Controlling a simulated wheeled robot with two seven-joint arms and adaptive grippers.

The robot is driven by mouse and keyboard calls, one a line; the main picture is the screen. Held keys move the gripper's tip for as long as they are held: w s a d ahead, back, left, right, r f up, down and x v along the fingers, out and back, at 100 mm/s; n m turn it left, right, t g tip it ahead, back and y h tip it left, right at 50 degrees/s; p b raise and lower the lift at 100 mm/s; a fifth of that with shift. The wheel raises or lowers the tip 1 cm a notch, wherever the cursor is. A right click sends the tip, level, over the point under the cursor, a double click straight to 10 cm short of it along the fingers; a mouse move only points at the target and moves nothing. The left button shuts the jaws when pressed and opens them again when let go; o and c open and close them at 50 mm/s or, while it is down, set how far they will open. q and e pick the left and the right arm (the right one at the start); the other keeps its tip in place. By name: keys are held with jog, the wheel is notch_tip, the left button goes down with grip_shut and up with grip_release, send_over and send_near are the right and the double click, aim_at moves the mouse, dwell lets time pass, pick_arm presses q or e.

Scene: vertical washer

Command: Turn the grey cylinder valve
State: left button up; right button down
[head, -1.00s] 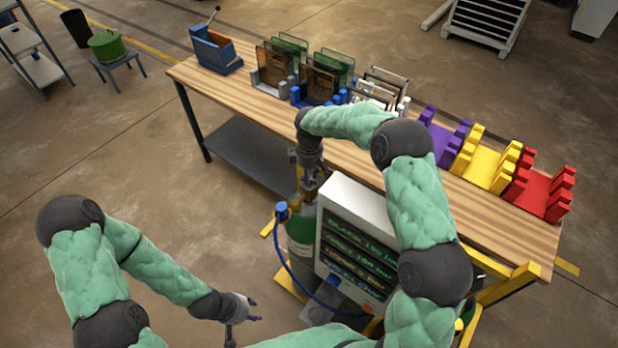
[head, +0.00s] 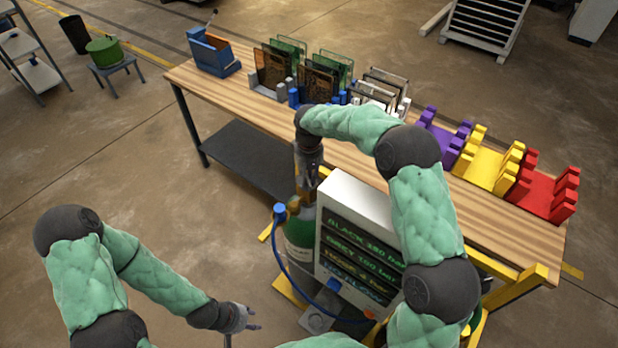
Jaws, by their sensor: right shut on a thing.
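A green gas cylinder (head: 299,240) with a pale label stands upright beside a white display box. A blue fitting (head: 280,209) with a blue hose sits at its left side. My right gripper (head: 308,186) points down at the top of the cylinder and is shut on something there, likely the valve. The grey valve itself is mostly hidden by the gripper and arm. My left gripper (head: 250,318) is low at the bottom, away from the cylinder, its fingers apart and empty.
The white display box (head: 348,187) with green text stands right of the cylinder. Behind is a wooden table (head: 255,105) with a blue holder (head: 213,52), several board racks, and purple, yellow and red (head: 545,193) stands. Open floor lies at left.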

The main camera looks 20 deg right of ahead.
jog(key=shift+m, duration=0.8)
jog(key=c, duration=1.1)
grip_release()
jog(key=shift+c, duration=0.2)
notch_tip(320, 180, up, 12)
jog(key=shift+f, duration=0.1)
